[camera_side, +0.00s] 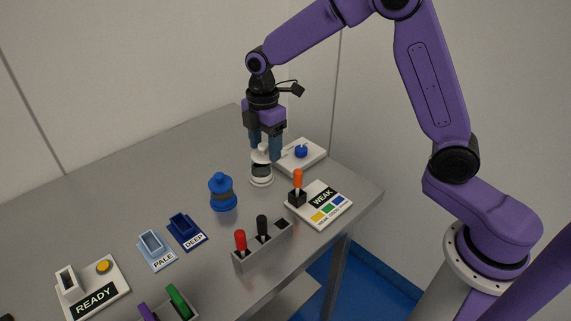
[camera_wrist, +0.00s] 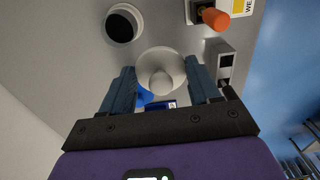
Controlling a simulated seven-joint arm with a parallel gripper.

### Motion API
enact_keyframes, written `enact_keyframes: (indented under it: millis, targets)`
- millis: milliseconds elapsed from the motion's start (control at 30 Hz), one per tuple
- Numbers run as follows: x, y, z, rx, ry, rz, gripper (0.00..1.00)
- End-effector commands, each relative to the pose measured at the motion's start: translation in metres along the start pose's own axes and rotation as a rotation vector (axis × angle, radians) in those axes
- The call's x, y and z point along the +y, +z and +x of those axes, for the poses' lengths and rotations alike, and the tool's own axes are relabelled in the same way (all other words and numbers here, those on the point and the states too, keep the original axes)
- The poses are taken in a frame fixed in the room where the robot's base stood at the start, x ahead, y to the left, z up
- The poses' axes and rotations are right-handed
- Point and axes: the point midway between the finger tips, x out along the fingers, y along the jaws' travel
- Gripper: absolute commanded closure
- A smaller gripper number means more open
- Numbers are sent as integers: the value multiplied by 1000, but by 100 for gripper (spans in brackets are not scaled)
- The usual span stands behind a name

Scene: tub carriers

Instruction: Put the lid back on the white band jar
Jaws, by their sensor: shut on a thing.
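My gripper (camera_side: 264,155) is shut on a white round lid with a knob (camera_wrist: 160,83). In the wrist view the open jar (camera_wrist: 120,24), with a pale rim and dark inside, lies up and left of the lid. The lid is apart from the jar's mouth there.
A blue-lidded jar (camera_side: 222,193) stands to the left. A white panel with a blue knob (camera_side: 303,155) is behind right, and a WEAK panel with an orange lever (camera_side: 298,183) is in front right. A grey holder (camera_side: 262,248) is nearer. The table's far left is clear.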

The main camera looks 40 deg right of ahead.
Motion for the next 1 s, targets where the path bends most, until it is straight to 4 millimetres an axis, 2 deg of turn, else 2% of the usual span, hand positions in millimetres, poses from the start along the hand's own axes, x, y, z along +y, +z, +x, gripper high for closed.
enact_keyframes:
  millis: [33,100,300,567,1000]
  targets:
    - [14,7,2,0,0,5,67]
    - [30,15,3,0,0,4,67]
    - [57,33,5,0,0,1,67]
    - [63,38,12,0,-1,0,67]
    - [62,37,48,0,-2,0,67]
